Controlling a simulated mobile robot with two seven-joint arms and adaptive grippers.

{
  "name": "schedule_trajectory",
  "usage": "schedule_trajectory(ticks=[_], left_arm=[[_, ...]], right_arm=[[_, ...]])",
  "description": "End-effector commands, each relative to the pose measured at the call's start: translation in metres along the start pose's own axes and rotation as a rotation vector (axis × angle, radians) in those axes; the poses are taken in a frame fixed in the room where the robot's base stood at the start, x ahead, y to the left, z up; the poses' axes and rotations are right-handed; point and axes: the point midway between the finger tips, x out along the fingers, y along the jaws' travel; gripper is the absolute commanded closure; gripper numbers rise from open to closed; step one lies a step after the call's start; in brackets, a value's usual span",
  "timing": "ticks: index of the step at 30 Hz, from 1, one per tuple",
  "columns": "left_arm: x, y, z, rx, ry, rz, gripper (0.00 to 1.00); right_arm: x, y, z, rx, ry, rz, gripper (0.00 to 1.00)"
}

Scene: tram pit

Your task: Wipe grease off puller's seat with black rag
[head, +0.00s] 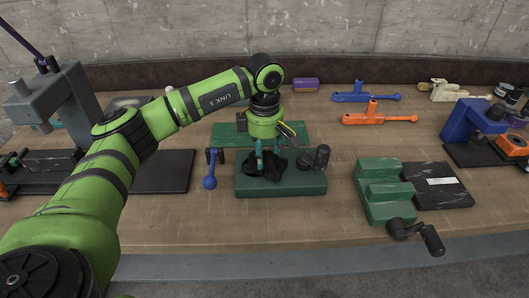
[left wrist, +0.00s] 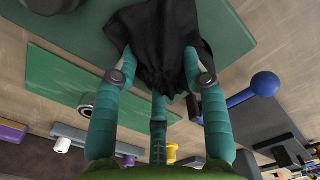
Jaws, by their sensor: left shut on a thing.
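The black rag (head: 264,168) lies bunched on the left part of a low green block (head: 290,188) at the middle of the bench. My left gripper (head: 265,158) points down over the block with its fingers shut on the rag. In the left wrist view the teal fingers (left wrist: 158,75) close around the rag (left wrist: 165,35), which spreads against the green surface (left wrist: 85,25). The rag hides the surface under it, and I cannot make out any grease. Which part is the puller's seat is not clear; the block under the rag may be it. My right gripper is out of view.
Dark knobs (head: 321,157) stand at the block's right. A blue ball-ended handle (head: 210,180) is close on its left. A flat green plate (head: 228,130) lies behind. A green vise (head: 380,192) stands to the right. Bare bench shows in front of the block.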

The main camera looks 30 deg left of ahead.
Motion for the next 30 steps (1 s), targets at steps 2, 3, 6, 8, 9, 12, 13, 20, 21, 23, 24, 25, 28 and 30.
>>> schedule_trajectory(ticks=[2,3,6,8,9,12,13,20,21,23,24,25,28,30], left_arm=[[0.001,0.0,0.0,-0.001,0.001,0.0,0.88],[0.001,0.0,-0.001,-0.001,0.001,0.0,0.88],[0.001,-0.001,-0.002,-0.001,0.001,-0.001,0.88],[0.001,-0.001,-0.004,-0.002,0.001,-0.001,0.88],[0.001,-0.002,-0.006,-0.003,0.001,-0.001,0.88],[0.001,-0.005,-0.012,-0.002,0.001,-0.001,0.88],[0.001,-0.006,-0.014,-0.002,0.001,-0.001,0.88],[0.001,-0.009,-0.021,-0.002,0.001,-0.001,0.88],[0.001,-0.009,-0.023,-0.002,0.001,-0.001,0.88],[0.001,-0.011,-0.026,-0.002,0.001,-0.001,0.88],[0.001,-0.012,-0.029,-0.002,0.001,0.0,0.88],[0.001,-0.013,-0.03,-0.002,0.001,0.0,0.88],[0.001,-0.014,-0.033,-0.001,0.001,0.0,0.88],[0.001,-0.014,-0.035,-0.001,0.001,0.0,0.88]], right_arm=[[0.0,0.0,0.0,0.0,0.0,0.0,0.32],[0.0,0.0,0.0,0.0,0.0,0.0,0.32],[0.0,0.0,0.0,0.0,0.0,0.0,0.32],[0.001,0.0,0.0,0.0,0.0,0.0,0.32],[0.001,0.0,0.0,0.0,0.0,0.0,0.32],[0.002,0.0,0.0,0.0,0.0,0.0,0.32],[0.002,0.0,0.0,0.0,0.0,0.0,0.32],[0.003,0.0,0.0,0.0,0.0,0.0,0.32],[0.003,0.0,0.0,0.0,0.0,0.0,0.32],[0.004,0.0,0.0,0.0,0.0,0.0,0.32],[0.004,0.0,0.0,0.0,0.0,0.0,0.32],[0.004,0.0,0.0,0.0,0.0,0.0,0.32],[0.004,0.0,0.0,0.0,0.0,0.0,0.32],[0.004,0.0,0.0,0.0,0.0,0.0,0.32]])
